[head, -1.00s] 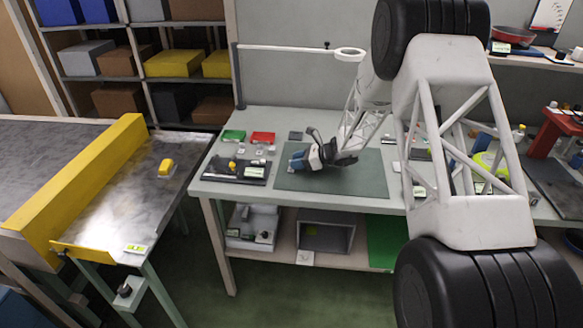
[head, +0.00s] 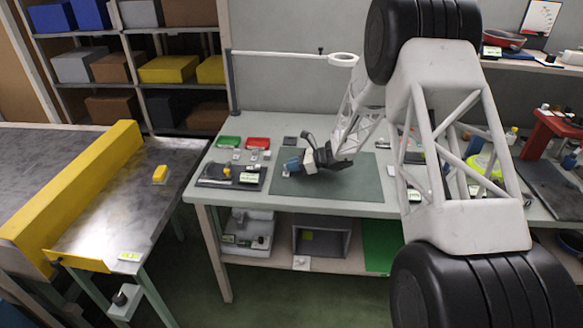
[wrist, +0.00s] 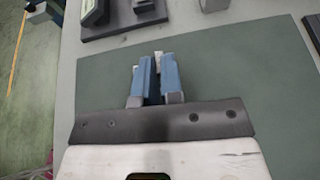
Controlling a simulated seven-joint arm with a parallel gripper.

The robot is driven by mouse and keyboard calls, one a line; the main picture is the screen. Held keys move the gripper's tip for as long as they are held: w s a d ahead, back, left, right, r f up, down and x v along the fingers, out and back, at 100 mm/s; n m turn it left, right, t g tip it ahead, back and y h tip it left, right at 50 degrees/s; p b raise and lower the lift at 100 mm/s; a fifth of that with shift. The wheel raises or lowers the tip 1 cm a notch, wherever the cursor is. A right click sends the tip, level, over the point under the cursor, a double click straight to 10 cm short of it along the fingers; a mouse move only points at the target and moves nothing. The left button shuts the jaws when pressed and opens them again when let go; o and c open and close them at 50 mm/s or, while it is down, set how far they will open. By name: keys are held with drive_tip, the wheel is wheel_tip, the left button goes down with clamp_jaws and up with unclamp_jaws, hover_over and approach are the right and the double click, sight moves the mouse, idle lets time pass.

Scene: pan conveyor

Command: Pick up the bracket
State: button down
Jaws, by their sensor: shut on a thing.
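My gripper (head: 291,164) is low over the left part of the dark green mat (head: 350,190) on the workbench, with its blue fingers pointing left. In the wrist view the blue fingers (wrist: 158,82) are close together, with a narrow dark gap between them. A small grey piece (wrist: 158,58) shows at the fingertips, between them; it appears to be the bracket, and my gripper is shut on it. Most of it is hidden by the fingers, so its shape and whether it touches the mat cannot be told.
A dark tray (head: 215,181) with small parts lies left of the mat. A green bin (head: 229,141) and a red bin (head: 258,142) stand behind. The conveyor (head: 120,205) with its yellow guard is at the left. The mat's right part is clear.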

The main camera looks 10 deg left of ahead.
drive_tip(key=shift+r, duration=0.7)
drive_tip(key=shift+s+r, duration=0.15)
drive_tip(key=shift+r, duration=0.8)
drive_tip(key=s+d, duration=0.1)
drive_tip(key=s, duration=0.4)
drive_tip(key=s+d, duration=0.2)
drive_tip(key=s, duration=0.3)
drive_tip(key=s+d+r, duration=0.1)
drive_tip(key=s+d, duration=0.1)
drive_tip(key=s, duration=0.3)
drive_tip(key=shift+r, duration=0.1)
